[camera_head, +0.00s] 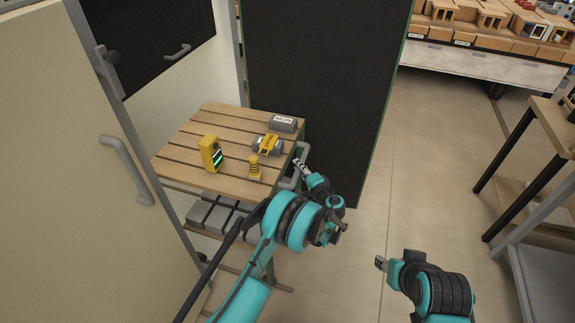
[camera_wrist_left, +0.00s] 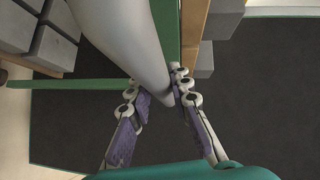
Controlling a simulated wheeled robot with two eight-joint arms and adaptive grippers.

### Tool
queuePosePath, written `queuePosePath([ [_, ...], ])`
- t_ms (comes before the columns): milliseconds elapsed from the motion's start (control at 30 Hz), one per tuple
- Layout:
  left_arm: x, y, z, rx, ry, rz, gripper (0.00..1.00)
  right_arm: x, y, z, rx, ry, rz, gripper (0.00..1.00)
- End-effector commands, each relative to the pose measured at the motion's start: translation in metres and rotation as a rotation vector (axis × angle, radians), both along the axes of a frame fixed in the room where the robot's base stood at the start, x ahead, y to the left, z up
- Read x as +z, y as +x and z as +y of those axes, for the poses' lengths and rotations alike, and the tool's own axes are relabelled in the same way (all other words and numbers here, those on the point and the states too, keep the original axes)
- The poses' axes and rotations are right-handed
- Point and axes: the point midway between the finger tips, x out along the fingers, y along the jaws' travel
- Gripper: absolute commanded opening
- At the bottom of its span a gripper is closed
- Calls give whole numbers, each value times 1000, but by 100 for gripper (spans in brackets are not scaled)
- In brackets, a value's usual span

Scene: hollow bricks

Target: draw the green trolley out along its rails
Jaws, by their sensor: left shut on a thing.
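The green trolley (camera_head: 228,122) has a slatted wooden top and a green frame, and stands partly inside a pale bay at the left of the head view. A grey bar handle (camera_head: 285,184) is on its right end. My left gripper (camera_head: 301,164) is at this handle. In the left wrist view its two fingers (camera_wrist_left: 163,95) are shut around the grey handle (camera_wrist_left: 112,36). My right gripper (camera_head: 381,263) is low at the centre right, away from the trolley; its fingers are too small to read. The rails are mostly hidden.
A yellow device (camera_head: 210,154), a yellow spring-like piece (camera_head: 255,168), a yellow-grey tool (camera_head: 268,145) and a grey block (camera_head: 284,123) stand on top. Grey blocks (camera_head: 210,214) lie below. A dark panel (camera_head: 320,80) stands behind; a beige door (camera_head: 70,130) is left.

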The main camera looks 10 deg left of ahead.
Motion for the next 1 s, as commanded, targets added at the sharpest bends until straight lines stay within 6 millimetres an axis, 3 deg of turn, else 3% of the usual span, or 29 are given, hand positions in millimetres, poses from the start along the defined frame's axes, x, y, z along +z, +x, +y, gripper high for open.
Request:
queuePosePath([
  [300,-1,-5,-31,1,-2,1,0,0,0,0,0,0,0,40],
  [867,-1,-6,-38,3,-3,1,0,0,0,0,0,0,0,40],
  [900,-1,-6,-38,3,-3,1,27,0,0,0,0,0,0,40],
  [967,-1,-6,-38,2,-2,1,41,0,0,0,0,0,0,40],
  [1000,-1,-6,-38,2,-1,1,41,0,0,0,0,0,0,40],
])
